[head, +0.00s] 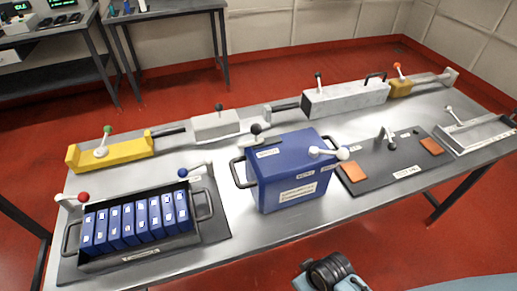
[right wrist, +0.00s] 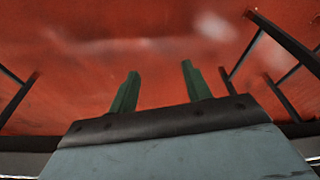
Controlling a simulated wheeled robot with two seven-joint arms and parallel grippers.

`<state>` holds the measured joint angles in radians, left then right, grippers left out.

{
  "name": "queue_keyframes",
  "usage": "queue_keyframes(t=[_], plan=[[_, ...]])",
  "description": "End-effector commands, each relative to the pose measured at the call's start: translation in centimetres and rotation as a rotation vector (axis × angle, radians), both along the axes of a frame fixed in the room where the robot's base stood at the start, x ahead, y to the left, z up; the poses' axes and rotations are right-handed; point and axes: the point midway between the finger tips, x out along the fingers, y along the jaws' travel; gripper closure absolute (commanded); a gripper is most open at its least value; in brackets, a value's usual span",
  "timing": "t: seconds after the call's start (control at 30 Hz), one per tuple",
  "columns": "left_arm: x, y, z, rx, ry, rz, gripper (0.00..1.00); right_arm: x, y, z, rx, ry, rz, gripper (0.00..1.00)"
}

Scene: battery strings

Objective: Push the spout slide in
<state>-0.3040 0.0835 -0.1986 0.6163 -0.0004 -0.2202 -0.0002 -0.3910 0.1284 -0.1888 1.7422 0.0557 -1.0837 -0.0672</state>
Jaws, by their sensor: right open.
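No label that I can read names the spout slide, so I cannot tell which part it is. At the back of the bench, a yellow block (head: 112,151) with a green-knobbed lever joins a grey block (head: 216,124) by a dark bar. Further right, a long pale grey block (head: 345,98) with a black handle meets a yellow piece (head: 399,87) with an orange-knobbed lever. My right gripper (right wrist: 160,68) shows two green fingers, open and empty, with red floor beyond. My left gripper is in neither view.
A blue box (head: 292,192) with side handles stands mid-bench. A black tray (head: 158,255) of several blue cells is front left. A dark plate (head: 378,179) with orange pads and a grey channel (head: 482,133) are right. My right arm shows at the front edge.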

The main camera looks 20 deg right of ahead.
Motion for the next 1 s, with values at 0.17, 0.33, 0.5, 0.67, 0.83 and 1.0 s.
queue_keyframes(t=[0.17, 0.33, 0.5, 0.67, 0.83, 1.0], plan=[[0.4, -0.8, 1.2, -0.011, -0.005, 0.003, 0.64, 1.2, 0.6, 6.4, 0.011, -0.03, 0.019, 0.51], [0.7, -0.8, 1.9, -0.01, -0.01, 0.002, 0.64, 3.6, 1.9, 11.1, 0.028, -0.065, 0.108, 0.51], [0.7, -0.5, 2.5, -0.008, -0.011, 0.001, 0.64, 7.6, 4.7, 15.6, 0.051, -0.115, 0.331, 0.51], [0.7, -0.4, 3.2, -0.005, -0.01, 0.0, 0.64, 10.9, 7.3, 21.2, 0.044, -0.171, 0.6, 0.51], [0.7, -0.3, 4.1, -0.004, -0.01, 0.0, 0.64, 13.1, 9.6, 28.2, -0.018, -0.221, 0.965, 0.51], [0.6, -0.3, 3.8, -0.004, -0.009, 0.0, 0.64, 17.3, 9.9, 30.6, -0.103, -0.218, 1.259, 0.51]])
